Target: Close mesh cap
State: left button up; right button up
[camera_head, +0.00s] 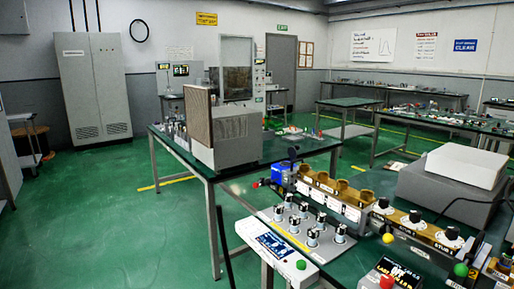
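A grey box (232,153) with a perforated mesh upper part stands near the left end of the green-topped table. A flat brownish mesh panel (198,117) in a light frame stands upright at the box's left side and rises above its top. It looks like the mesh cap, standing open. I cannot see its hinge or inside the box. Neither of my grippers shows in the head view.
A panel with silver knobs (312,236), brass blocks and coloured buttons fills the near right. Green floor (130,230) is clear at left.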

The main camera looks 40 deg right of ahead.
aim_at(291, 152)
jog(key=i+u, duration=0.15)
jog(key=i, duration=1)
jog(key=i+u, duration=0.15)
jog(key=i, duration=1.05)
